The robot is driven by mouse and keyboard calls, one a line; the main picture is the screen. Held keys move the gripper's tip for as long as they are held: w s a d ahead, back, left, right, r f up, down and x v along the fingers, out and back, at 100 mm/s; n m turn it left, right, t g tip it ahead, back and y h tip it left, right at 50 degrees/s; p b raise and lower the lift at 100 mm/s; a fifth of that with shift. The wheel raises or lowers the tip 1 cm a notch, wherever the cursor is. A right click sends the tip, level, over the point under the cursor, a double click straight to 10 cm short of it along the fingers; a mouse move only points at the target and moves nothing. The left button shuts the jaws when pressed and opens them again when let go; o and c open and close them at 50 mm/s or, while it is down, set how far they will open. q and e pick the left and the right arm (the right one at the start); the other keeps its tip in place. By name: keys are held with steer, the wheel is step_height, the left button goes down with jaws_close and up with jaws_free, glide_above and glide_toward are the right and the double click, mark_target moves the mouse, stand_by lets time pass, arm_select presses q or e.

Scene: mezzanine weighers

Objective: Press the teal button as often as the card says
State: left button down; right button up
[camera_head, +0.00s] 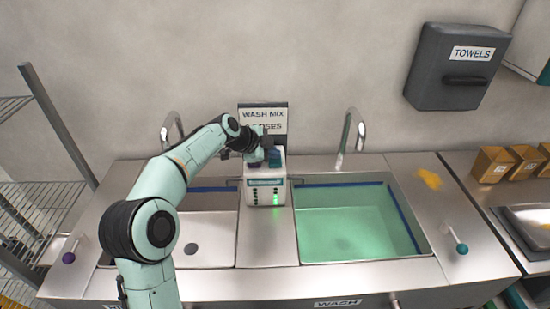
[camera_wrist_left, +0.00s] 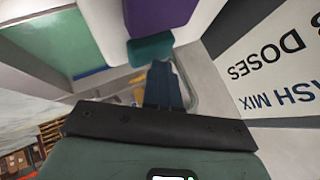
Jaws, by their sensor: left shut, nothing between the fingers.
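A white dispenser (camera_head: 265,192) with green lights stands between the two basins. Its teal button (camera_head: 276,160) is on top, partly behind my gripper, and also shows in the left wrist view (camera_wrist_left: 150,48) beside a purple block (camera_wrist_left: 160,14). My left gripper (camera_head: 267,147) is shut and empty, its fingertips at the teal button; I cannot tell whether they touch it. The card (camera_head: 264,113) on the wall behind reads "WASH MIX" and "DOSES". My arm hides its number in the head view; in the left wrist view (camera_wrist_left: 275,75) the figure is tilted and unclear. My right gripper is out of view.
A basin of green liquid (camera_head: 345,263) lies right of the dispenser, an empty basin (camera_head: 207,250) left. Taps (camera_head: 351,132) rise behind. A towel box (camera_head: 455,70) hangs on the wall. A purple knob (camera_head: 69,258) and a teal knob (camera_head: 462,248) sit at the counter's sides.

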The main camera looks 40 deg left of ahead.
mark_target(273, 161)
arm_select(q)
steer(key=shift+r, duration=0.8)
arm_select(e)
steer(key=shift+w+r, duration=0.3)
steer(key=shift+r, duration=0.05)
arm_select(q)
steer(key=shift+r, duration=0.1)
steer(key=shift+r+p, duration=0.55)
steer(key=shift+r, duration=0.15)
steer(key=shift+r+p, duration=0.7)
steer(key=shift+r, duration=1.1)
steer(key=shift+f, duration=0.1)
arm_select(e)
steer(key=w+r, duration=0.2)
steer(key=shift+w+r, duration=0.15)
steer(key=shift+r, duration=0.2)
